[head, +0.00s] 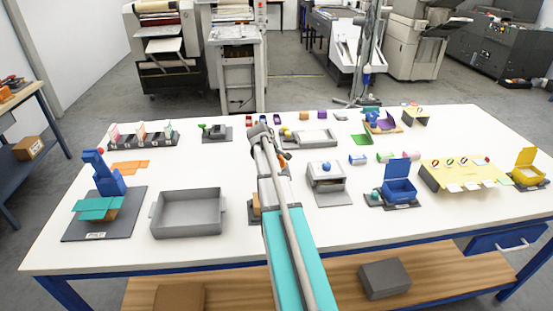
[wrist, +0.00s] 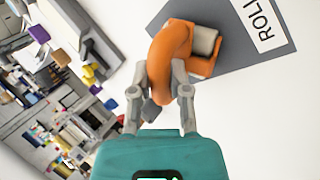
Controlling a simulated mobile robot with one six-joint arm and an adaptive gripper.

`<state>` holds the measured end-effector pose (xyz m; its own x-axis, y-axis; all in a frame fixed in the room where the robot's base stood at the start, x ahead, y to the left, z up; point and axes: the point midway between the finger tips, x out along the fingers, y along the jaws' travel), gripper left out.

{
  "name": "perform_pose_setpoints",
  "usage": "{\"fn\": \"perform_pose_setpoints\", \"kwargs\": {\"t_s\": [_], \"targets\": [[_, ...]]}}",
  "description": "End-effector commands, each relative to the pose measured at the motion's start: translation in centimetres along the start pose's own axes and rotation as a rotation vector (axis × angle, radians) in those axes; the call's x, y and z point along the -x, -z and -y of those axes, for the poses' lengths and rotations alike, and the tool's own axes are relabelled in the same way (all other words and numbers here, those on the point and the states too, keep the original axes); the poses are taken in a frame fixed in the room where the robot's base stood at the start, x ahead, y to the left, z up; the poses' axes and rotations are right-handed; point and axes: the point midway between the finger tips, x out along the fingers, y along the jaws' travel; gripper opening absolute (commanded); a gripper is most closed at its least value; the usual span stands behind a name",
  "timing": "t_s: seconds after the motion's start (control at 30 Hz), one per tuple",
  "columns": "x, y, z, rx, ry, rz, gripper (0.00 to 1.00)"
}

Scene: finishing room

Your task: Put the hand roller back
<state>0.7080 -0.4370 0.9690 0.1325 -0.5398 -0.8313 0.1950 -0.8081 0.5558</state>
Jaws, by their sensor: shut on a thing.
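An orange hand roller (wrist: 170,55) with a pale grey cylinder (wrist: 204,43) is in the wrist view. My gripper (wrist: 160,98) is shut on its orange handle. The roller overlaps a dark grey mat (wrist: 262,72) with a white label (wrist: 262,20) that reads "ROLL" before the frame cuts it off. I cannot tell whether the roller touches the mat or hangs above it. In the head view my arm covers most of the gripper and the roller.
On the white table (head: 340,235) in the head view, a grey tray (head: 188,213) stands left of my arm. A grey machine (head: 327,184) and a blue open box (head: 398,185) stand to the right. The front right of the table is clear.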

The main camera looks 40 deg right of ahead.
Motion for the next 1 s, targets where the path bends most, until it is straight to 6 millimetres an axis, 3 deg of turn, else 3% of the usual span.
{"fn": "perform_pose_setpoints", "kwargs": {"t_s": [0.73, 0.77, 0.8, 0.93, 1.0], "targets": [[-1.1, -0.1, 0.9, -0.002, 0.007, 0.001, 0.0], [-1.1, -0.1, 0.9, -0.002, 0.007, 0.001, 0.25], [-1.1, -0.1, 1.0, -0.002, 0.008, 0.001, 0.33], [-1.1, -0.1, 0.9, -0.002, 0.008, 0.001, 0.57], [-1.1, -0.1, 0.9, -0.002, 0.006, 0.001, 0.58]]}}
